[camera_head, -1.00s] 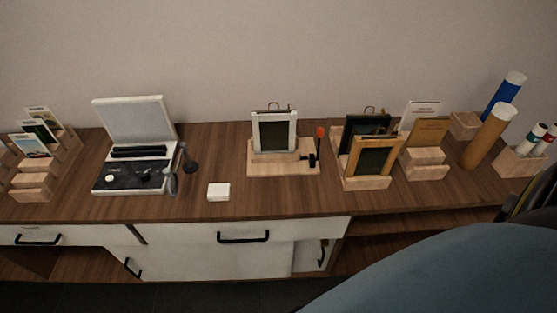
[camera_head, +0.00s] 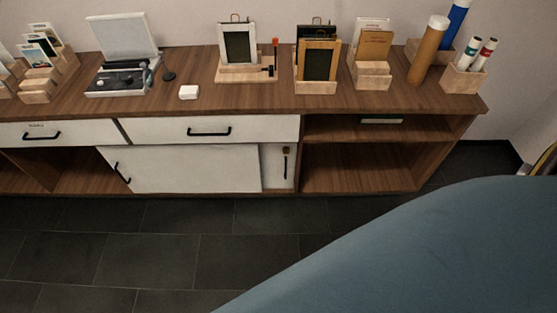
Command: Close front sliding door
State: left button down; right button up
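The white sliding door (camera_head: 190,170) is in the lower part of the wooden sideboard (camera_head: 370,102), below the white drawers. It has a black handle (camera_head: 122,173) near its left edge. To its right a narrower white panel (camera_head: 273,165) shows, with a black upright handle (camera_head: 285,163); it appears to sit behind the front door. Left of the door, a lower compartment (camera_head: 80,172) stands open. Neither of my grippers shows in the head view.
A large blue rounded surface (camera_head: 430,250) fills the lower right. Dark tiled floor (camera_head: 150,260) lies clear before the sideboard. Open shelves (camera_head: 360,155) are at its right end.

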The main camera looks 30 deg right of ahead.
aim_at(232, 168)
jog(key=z, duration=1.15)
jog(key=i, duration=1.15)
jog(key=u, duration=0.3)
